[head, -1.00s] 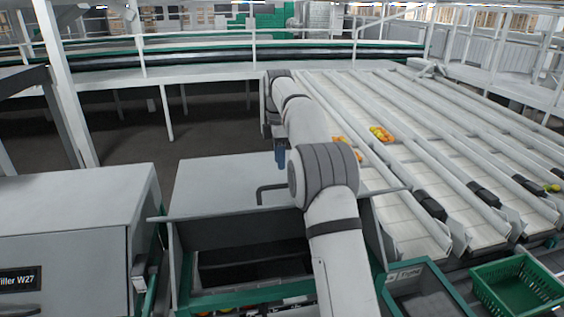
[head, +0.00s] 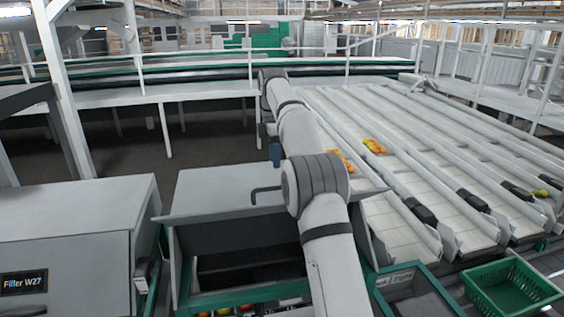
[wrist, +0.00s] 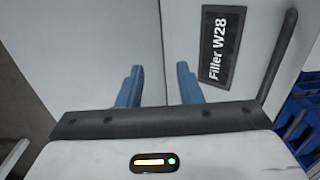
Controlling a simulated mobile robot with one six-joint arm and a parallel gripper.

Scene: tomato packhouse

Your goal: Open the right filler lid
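The right filler (head: 172,268) has its grey lid (head: 215,190) raised, with a dark opening showing below the lid's front edge. A dark bar handle (head: 262,196) is on the lid; the wrist view shows a dark bar (wrist: 281,55) beside the "Filler W28" label (wrist: 222,45). My gripper (head: 276,153) hangs beyond the lid's far edge, partly hidden by my arm. In the wrist view its two blue fingers (wrist: 160,88) are apart with nothing between them, in front of the pale panel. I cannot tell whether they touch it.
The left filler, W27 (head: 75,215), is closed, close on the left. Conveyor lanes (head: 415,180) with some tomatoes run at the right. A green crate (head: 510,290) stands at the lower right. A railing (head: 210,65) crosses the back.

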